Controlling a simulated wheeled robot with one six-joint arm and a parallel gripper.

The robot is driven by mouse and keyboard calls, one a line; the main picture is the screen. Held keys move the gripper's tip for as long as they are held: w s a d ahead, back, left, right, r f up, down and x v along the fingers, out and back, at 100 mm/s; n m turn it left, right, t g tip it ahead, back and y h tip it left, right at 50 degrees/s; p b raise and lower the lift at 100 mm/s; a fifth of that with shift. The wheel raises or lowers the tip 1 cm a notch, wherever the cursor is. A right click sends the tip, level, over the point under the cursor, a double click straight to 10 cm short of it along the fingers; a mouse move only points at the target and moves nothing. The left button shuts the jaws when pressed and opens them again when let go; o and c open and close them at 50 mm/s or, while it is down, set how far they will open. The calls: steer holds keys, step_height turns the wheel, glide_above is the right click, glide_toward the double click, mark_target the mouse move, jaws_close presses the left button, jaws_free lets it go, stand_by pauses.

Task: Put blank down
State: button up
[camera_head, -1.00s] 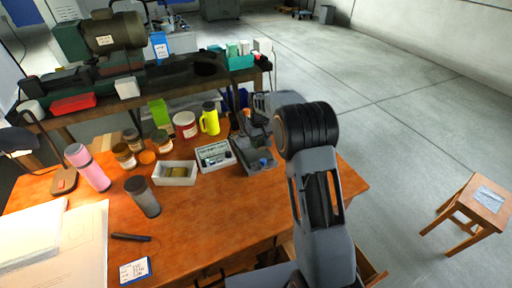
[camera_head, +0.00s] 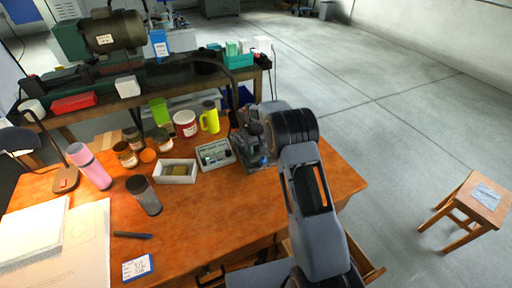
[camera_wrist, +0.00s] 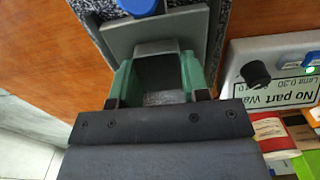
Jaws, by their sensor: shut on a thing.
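My gripper (camera_wrist: 158,80) is shut on a grey block, which I take to be the blank (camera_wrist: 156,47). The block sits between the green inner faces of the jaws in the wrist view, and its lower part is in shadow. A flat grey plate (camera_wrist: 118,38) with speckled dark borders lies just beyond it, with a blue round part (camera_wrist: 138,5) at the top edge. I cannot tell whether the block touches the plate. In the head view my gripper (camera_head: 256,150) is low over the grey fixture at the table's right side and hides most of it and the blank.
A white device box (camera_head: 214,155) stands close left of the gripper; its panel (camera_wrist: 285,65) shows in the wrist view. The wooden table's (camera_head: 225,205) front middle is clear.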

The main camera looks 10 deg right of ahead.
steer(key=shift+f, duration=0.2)
steer(key=o, duration=1.1)
steer(key=shift+r, duration=0.1)
